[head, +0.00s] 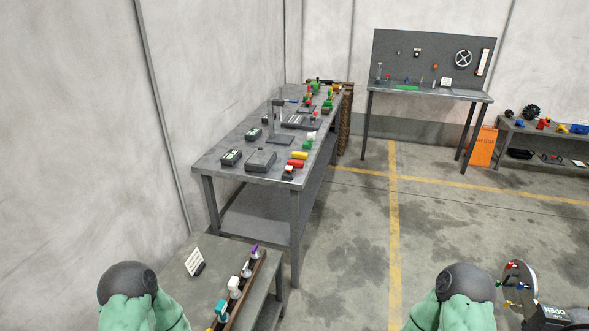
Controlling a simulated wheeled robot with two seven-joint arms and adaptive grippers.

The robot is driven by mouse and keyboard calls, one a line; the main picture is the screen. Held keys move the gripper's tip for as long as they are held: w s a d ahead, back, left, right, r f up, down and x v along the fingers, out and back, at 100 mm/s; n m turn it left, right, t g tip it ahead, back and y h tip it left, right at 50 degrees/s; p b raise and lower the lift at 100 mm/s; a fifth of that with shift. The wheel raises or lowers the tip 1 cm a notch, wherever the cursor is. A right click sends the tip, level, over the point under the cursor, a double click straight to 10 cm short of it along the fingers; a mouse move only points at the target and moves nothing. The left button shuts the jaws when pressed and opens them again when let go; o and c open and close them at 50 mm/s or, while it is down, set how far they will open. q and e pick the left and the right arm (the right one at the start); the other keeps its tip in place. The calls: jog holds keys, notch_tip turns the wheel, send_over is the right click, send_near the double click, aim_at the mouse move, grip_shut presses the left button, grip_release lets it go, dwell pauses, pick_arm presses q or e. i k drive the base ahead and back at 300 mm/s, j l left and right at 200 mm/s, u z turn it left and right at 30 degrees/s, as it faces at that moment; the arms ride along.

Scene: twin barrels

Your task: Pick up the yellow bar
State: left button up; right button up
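A small yellow bar (300,155) lies on the long grey metal table (225,170), near its front right edge. A red bar (295,163) lies just in front of it, and green pieces (307,144) lie behind it. Parts of my two green arms with dark round caps show at the bottom left and bottom right, well short of the long table. Neither gripper is in view, so whether they are open or shut does not show.
A low table (232,262) with a rack of coloured pieces (240,290) stands in front. Dark boxes (261,160) lie left of the bar. A workbench (430,92), an orange panel (482,147) and a shelf (545,137) stand behind. Floor (350,240) right of the long table is clear.

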aim_at(296, 153)
jog(key=i+l, duration=0.25)
jog(key=i, duration=0.2)
jog(key=i+l, duration=0.3)
jog(key=i, duration=0.15)
jog(key=i+l, duration=0.25)
jog(key=i, duration=0.2)
jog(key=i+l, duration=0.3)
jog(key=i+l+u, duration=0.35)
jog(key=i+l, duration=0.2)
jog(key=i+l+u, duration=0.35)
jog(key=i+l, duration=0.35)
jog(key=l, duration=0.1)
